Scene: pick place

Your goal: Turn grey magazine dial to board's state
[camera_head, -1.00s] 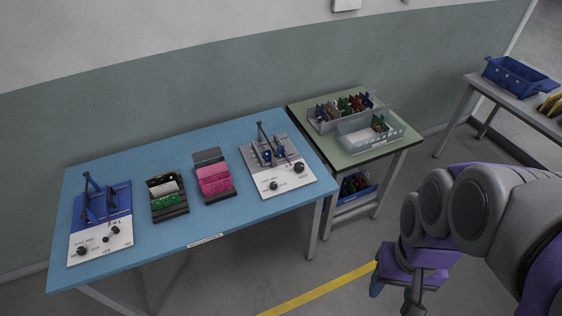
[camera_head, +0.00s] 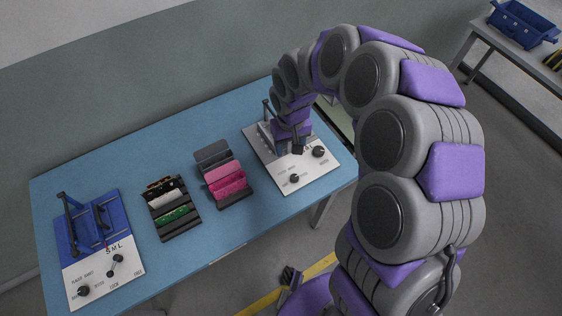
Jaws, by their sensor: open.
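The grey magazine fixture (camera_head: 265,140) stands at the right end of the blue table, with a white panel (camera_head: 318,173) in front. Two black knobs sit on the panel: one at the front (camera_head: 294,178) and one at the right (camera_head: 319,151). Their small labels and exact pointer directions are too small to read. My gripper (camera_head: 291,148) is open and points down over the grey fixture, just behind the panel and left of the right knob. It hides much of the fixture's middle, including any board in it. I cannot tell whether the fingers touch anything.
A blue fixture (camera_head: 72,232) with a similar panel stands at the table's left. Between the fixtures are a dark rack (camera_head: 180,225) with white and green pieces and a rack of pink pieces (camera_head: 228,180). A blue bin (camera_head: 522,25) sits on a far table.

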